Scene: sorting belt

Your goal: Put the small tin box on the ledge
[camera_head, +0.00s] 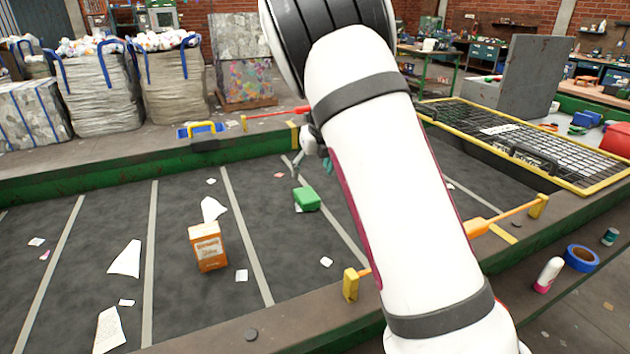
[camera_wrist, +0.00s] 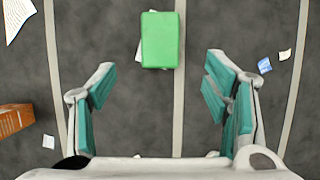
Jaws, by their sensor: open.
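A small green box (camera_head: 307,198), which looks like the tin box, lies on the dark belt left of my arm. It also shows in the wrist view (camera_wrist: 160,40), at top centre, on a white scrap. My gripper (camera_wrist: 158,78) is open and empty, its teal pads spread wider than the box. The box lies ahead of the fingertips, not between them. In the head view my gripper (camera_head: 312,165) is just beyond the box and partly hidden by my arm. A brown ledge (camera_head: 300,325) runs along the belt's near side.
An orange carton (camera_head: 208,247) stands on the belt left of the green box, among paper scraps. A yellow-edged grate (camera_head: 530,150) lies at right.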

